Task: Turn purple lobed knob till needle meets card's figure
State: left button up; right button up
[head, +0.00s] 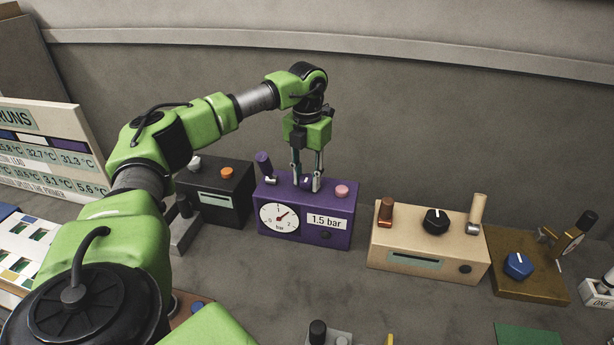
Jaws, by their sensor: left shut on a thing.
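A purple box (337,239) stands on the grey surface in the middle of the head view. Its front has a round white dial (270,224) marked in bar, with a red needle (284,215) pointing up and right. A white card (326,221) beside the dial reads 1.5 bar. My left gripper (306,182) points down onto the box top and is shut on the purple lobed knob (306,181), which is mostly hidden between the fingers. The needle's exact reading is too small to tell. My right gripper is not in view.
The box top also has a purple lever (263,161) left of the gripper and a pink button (342,190) to its right. A black box (222,200) stands close on the left; a beige box (400,240) and a brown box (545,272) stand right. A wall rises behind.

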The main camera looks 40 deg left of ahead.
aim_at(307, 178)
pick_arm(q)
jog(key=shift+m+p, duration=0.5)
jog(key=shift+m, duration=1.7)
jog(key=o, duration=1.1)
notch_tip(307, 178, up, 12)
